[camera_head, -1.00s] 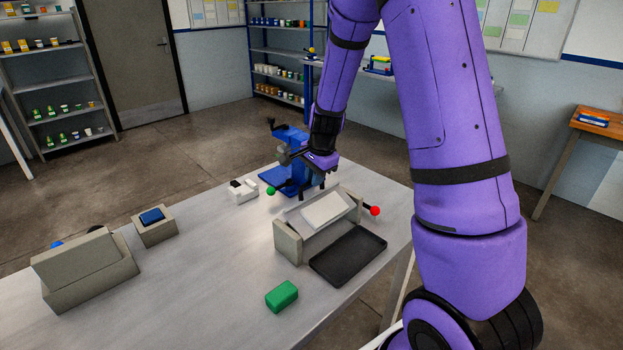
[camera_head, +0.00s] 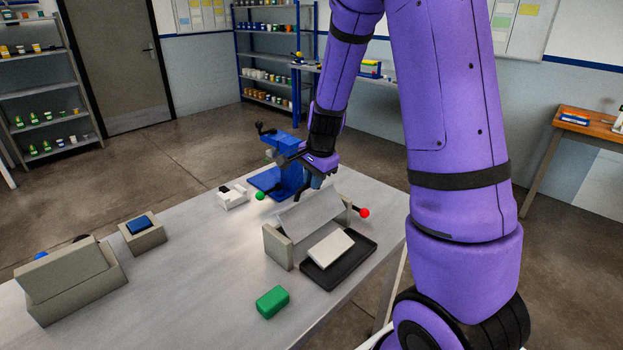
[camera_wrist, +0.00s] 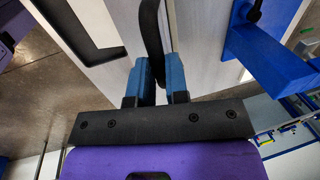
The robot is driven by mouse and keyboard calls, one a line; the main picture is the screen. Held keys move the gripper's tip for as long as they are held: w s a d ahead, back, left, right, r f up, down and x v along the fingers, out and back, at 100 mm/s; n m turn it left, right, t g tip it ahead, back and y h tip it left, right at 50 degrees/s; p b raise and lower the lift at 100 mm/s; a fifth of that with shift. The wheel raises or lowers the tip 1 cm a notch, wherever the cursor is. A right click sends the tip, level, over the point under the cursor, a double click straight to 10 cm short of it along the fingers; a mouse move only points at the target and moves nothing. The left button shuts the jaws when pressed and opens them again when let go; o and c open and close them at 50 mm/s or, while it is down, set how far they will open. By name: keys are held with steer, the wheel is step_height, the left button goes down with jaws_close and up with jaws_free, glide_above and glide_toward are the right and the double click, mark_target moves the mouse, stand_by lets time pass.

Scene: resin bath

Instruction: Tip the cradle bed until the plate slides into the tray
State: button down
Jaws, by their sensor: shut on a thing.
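The cradle has beige end walls (camera_head: 277,248) and a pale grey bed (camera_head: 310,212), tipped steeply toward the black tray (camera_head: 315,283). The white plate (camera_head: 331,248) is off the bed and lies over the tray, near the bed's lower edge; whether it is fully flat cannot be told. My gripper (camera_head: 317,183) is at the raised far edge of the bed. In the wrist view its blue fingers (camera_wrist: 157,80) are shut on a curved black handle (camera_wrist: 151,35). The handle's join to the bed is hidden.
A blue vise (camera_head: 288,172) stands close behind my gripper. A green block (camera_head: 272,302) lies in front.

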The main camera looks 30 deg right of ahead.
steer(key=shift+s+f, duration=0.25)
steer(key=shift+s, duration=0.1)
steer(key=c, duration=1.1)
jaws_free()
steer(key=shift+w+r, duration=0.1)
steer(key=shift+w, duration=0.05)
steer(key=shift+r, duration=0.1)
steer(key=shift+r, duration=0.3)
steer(key=v, duration=1)
steer(key=shift+d, duration=0.15)
